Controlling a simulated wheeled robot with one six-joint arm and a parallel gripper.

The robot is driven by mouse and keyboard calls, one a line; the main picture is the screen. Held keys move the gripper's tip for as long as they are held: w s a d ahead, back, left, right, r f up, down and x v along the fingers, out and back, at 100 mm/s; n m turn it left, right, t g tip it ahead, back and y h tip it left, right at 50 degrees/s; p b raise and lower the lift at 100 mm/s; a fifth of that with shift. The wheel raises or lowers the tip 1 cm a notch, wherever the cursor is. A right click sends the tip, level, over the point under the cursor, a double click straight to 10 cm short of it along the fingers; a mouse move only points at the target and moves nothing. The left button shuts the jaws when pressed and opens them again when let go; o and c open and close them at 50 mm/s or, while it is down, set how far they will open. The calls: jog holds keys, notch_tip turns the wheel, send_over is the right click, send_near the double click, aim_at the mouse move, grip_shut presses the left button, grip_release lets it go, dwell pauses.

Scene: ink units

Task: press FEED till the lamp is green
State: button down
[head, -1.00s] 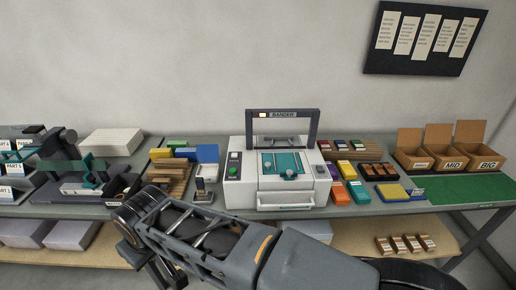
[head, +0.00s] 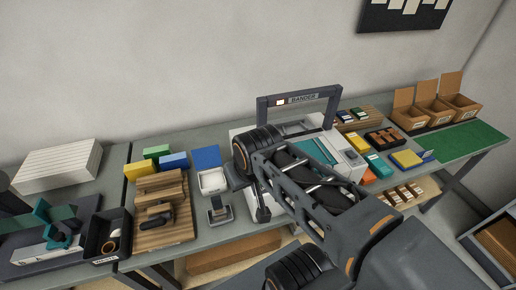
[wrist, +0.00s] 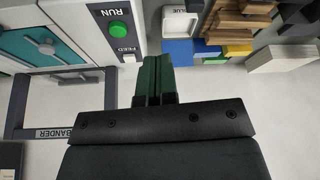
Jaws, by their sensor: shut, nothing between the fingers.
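The bander (head: 318,97) stands on the bench in the head view, its body largely behind my arm. The lamp (head: 281,102) on its arch has a pale, warm glow, not green. In the wrist view the control strip is upside down, with a green RUN button (wrist: 119,30) and a small white FEED button (wrist: 129,58). My gripper (wrist: 157,60) is shut and empty. Its fingertips appear just right of FEED in that view; I cannot tell their height above it. In the head view my arm hides the buttons.
A white glue tray (head: 212,181) and a blue block (head: 206,157) are left of the bander. A wooden stack (head: 163,215) is farther left.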

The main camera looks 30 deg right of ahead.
jog(key=w+d+r+n+y, duration=0.1)
jog(key=w+d+y, duration=0.2)
jog(key=w+d, duration=0.2)
jog(key=w+d+y, duration=0.4)
jog(key=w+d, duration=0.1)
jog(key=w, duration=0.6)
jog(key=shift+w+r+n+t, duration=0.15)
jog(key=shift+r+n+t, duration=0.25)
jog(key=shift+f, duration=0.1)
notch_tip(320, 180, down, 7)
jog(key=b, duration=0.5)
jog(key=shift+f, duration=0.2)
jog(key=shift+f+b, duration=0.65)
jog(key=shift+b, duration=0.2)
